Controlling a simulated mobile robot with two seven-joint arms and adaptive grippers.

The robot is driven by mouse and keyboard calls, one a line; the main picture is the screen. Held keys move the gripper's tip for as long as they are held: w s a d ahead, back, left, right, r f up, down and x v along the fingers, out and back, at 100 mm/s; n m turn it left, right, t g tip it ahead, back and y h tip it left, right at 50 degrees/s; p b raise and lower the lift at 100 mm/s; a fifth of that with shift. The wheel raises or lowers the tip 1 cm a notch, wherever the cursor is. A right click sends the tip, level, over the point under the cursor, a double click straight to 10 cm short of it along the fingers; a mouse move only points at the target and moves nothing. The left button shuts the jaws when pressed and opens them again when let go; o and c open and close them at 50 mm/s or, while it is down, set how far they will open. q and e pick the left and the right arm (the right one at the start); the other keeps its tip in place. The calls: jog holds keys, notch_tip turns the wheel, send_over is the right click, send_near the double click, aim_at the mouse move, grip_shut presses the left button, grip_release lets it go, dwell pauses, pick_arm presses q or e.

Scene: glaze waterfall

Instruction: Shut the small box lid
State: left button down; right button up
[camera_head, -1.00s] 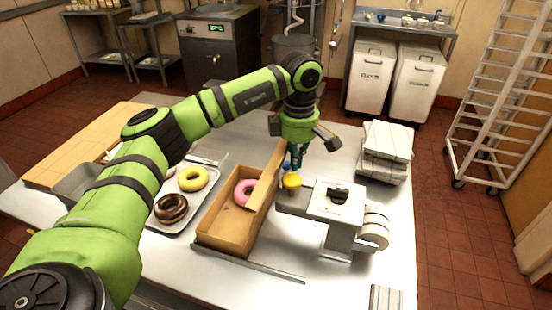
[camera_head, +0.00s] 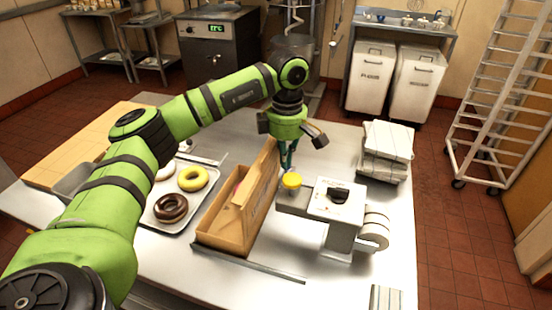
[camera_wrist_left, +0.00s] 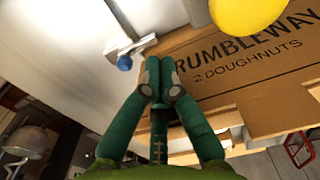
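The small cardboard box (camera_head: 222,232) sits on the steel table, its lid (camera_head: 262,192) raised along its right side and leaning inward over the box. A sliver of a pink doughnut (camera_head: 238,187) shows inside; the lid hides the rest. In the left wrist view the printed lid (camera_wrist_left: 245,65) lies close beside the fingers, reading "RUMBLEWAY 2 DOUGHNUTS". My left gripper (camera_wrist_left: 160,85) has its teal fingertips together with nothing seen between them. In the head view it (camera_head: 287,165) points down at the lid's outer right side, near its far end. Contact is not clear. My right gripper is out of view.
A grey machine (camera_head: 338,205) with a round yellow part (camera_head: 292,180) stands close to the right of the lid. A tray (camera_head: 172,224) with doughnuts lies left of the box.

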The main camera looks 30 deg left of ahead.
pick_arm(q)
jog(key=s+a, duration=0.1)
jog(key=a, duration=0.5)
jog(key=shift+s+a, duration=0.4)
dwell(0.5)
dwell(0.6)
notch_tip(320, 180, up, 6)
jog(key=p, duration=0.4)
jog(key=shift+p, duration=0.35)
dwell(0.4)
